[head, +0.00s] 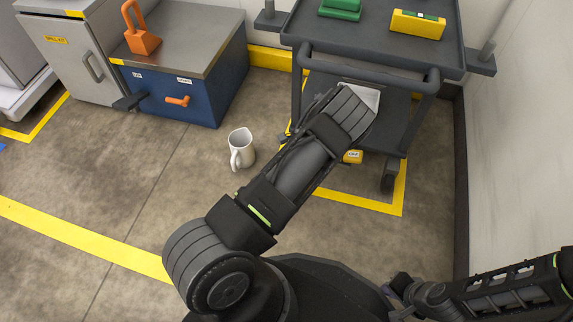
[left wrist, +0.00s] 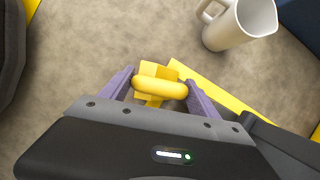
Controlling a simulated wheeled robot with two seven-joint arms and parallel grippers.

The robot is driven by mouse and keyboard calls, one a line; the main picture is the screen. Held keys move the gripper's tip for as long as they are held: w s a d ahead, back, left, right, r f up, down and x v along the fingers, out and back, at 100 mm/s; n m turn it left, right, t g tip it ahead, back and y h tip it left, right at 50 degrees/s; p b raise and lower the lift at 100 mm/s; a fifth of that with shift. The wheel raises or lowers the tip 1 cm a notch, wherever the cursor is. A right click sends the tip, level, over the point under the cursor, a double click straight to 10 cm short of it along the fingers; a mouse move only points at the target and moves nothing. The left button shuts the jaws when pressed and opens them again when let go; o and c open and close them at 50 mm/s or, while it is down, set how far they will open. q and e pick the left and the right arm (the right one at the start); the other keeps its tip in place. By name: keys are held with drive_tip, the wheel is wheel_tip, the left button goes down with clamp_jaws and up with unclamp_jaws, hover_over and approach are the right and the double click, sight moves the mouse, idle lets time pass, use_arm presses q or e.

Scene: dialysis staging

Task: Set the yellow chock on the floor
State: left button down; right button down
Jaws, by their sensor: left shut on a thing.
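The yellow chock (left wrist: 160,88), a small block with a rounded bar across it, shows in the left wrist view. My left gripper (left wrist: 160,92) is shut on it, one purple finger on each side. The floor (left wrist: 90,40) lies beneath; I cannot tell whether the chock touches it. In the head view my left arm hides this gripper. My right arm comes in at the lower right of the head view, its gripper (head: 402,287) dark and small, so its jaws cannot be read.
A white mug (head: 241,150) stands on the floor near the dark cart (head: 433,83). A small yellow labelled block (head: 353,156) shows beside my arm, low by the cart. A blue cabinet (head: 205,103) stands at the back left. Floor left of the mug is clear.

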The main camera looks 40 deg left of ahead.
use_arm(q)
drive_tip(key=shift+f, duration=0.1)
drive_tip(key=shift+c, duration=0.4)
unclamp_jaws()
drive_tip(key=p+v, duration=0.3)
drive_tip(key=v, duration=0.4)
drive_tip(key=shift+d+r, duration=0.2)
drive_tip(key=shift+r, duration=0.15)
